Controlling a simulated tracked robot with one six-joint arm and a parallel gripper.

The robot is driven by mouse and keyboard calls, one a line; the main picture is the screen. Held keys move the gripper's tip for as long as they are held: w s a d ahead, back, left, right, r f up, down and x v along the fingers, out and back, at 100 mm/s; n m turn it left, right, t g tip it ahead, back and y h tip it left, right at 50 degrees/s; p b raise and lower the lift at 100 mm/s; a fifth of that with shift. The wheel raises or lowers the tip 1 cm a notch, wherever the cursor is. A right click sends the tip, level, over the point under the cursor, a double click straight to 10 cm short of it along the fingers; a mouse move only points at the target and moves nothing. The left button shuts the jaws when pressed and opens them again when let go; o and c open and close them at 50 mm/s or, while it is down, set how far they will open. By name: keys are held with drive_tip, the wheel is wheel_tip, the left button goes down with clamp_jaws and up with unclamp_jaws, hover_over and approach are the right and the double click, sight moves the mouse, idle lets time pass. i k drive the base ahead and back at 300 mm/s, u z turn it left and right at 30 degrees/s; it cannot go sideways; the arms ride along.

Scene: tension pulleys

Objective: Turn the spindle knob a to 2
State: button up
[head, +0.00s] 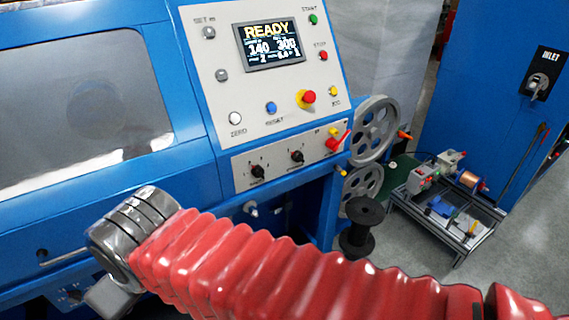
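Two small black rotary knobs sit on the lower control strip of the blue machine: a left knob (257,171) and a right knob (297,156). Each has small marks around it. Their labels and pointer settings are too small to read for sure, so I cannot tell which is spindle knob a. My arm in its red ribbed sleeve crosses the lower part of the view, below the knobs and apart from them in the picture. Its dark grey wrist end is at the lower left. No gripper fingers can be made out.
Above the knobs, a sloped panel (222,98) carries a READY screen (269,45), several coloured buttons and a red emergency button (308,97). A red lever (337,143) sits right of the knobs. Pulleys (374,130), a black spool (358,228) and a cart (452,228) stand right.

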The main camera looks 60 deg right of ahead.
sight(297, 155)
drive_tip(key=u, duration=0.15)
drive_tip(key=k, duration=1.75)
drive_tip(key=z, duration=0.6)
drive_tip(key=i, duration=1)
drive_tip(key=z, duration=0.05)
